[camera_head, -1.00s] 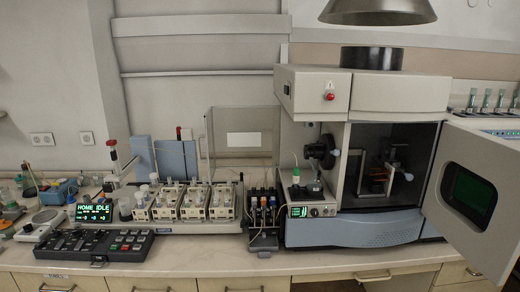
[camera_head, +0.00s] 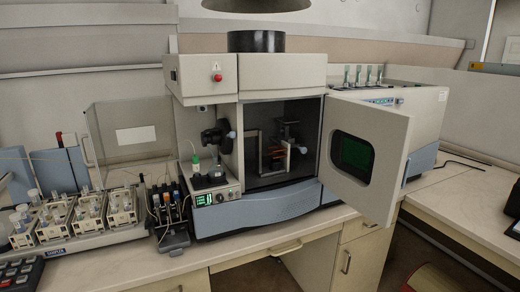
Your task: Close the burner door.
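The burner door (camera_head: 386,135) is a light grey panel with a dark green window (camera_head: 352,156). It stands swung open to the right of the burner compartment (camera_head: 260,160), hinged at the compartment's right edge, and sticks out toward me past the bench's front edge. The compartment is open and shows dark fittings and a burner assembly inside. The spectrometer (camera_head: 286,72) stands on the bench with a blue lower front. Neither of my grippers shows in the head view.
A peristaltic pump unit (camera_head: 175,221) and sample racks (camera_head: 122,208) stand left of the spectrometer. A round hood (camera_head: 257,5) hangs above. Bare bench top (camera_head: 440,187) lies to the right. Drawers and a knee space are below the bench front.

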